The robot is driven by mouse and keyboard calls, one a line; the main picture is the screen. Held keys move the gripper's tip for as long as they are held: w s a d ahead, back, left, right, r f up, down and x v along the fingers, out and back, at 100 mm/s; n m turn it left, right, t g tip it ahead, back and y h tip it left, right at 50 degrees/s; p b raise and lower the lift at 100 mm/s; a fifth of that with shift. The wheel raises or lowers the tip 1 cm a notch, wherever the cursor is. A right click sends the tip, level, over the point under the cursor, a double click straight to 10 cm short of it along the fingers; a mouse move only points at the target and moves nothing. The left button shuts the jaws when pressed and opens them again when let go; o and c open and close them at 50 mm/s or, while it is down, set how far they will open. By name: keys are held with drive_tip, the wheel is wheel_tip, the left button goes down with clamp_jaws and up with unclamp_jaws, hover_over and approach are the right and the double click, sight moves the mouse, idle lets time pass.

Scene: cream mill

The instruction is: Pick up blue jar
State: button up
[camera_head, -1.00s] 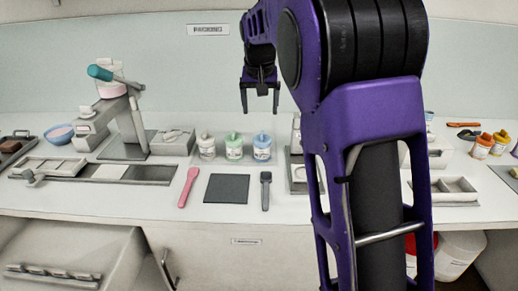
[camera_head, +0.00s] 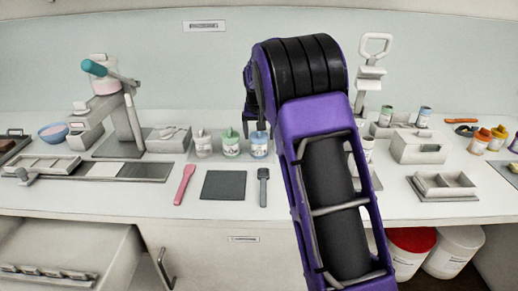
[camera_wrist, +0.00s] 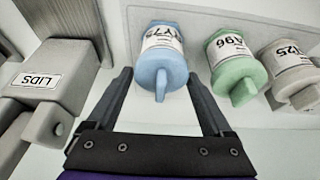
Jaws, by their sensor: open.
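The blue jar (camera_head: 259,145) stands on the white counter at the right end of a row of three jars. In the wrist view the blue jar (camera_wrist: 161,62) has a white label and a lid with an upright tab. My gripper (camera_wrist: 158,82) is open, with one finger on each side of the blue jar's lid end; I cannot tell whether either finger touches it. In the head view my gripper (camera_head: 258,122) is at the blue jar, partly hidden behind my arm. The green jar (camera_wrist: 236,65) stands beside it, and the grey-white jar (camera_wrist: 293,70) is beyond that.
A box labelled LIDS (camera_wrist: 50,88) is close to my gripper on the other side from the green jar. A dark mat (camera_head: 223,185), a pink spatula (camera_head: 184,185) and a dark grey tool (camera_head: 263,186) lie in front of the jars. A press (camera_head: 128,115) stands at left.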

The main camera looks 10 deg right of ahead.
drive_tip(key=shift+w+f, duration=0.2)
drive_tip(key=shift+f, duration=0.45)
drive_tip(key=c, duration=0.6)
drive_tip(key=shift+r+p, duration=0.75)
drive_tip(key=shift+r, duration=4.3)
drive_tip(key=shift+c, duration=0.2)
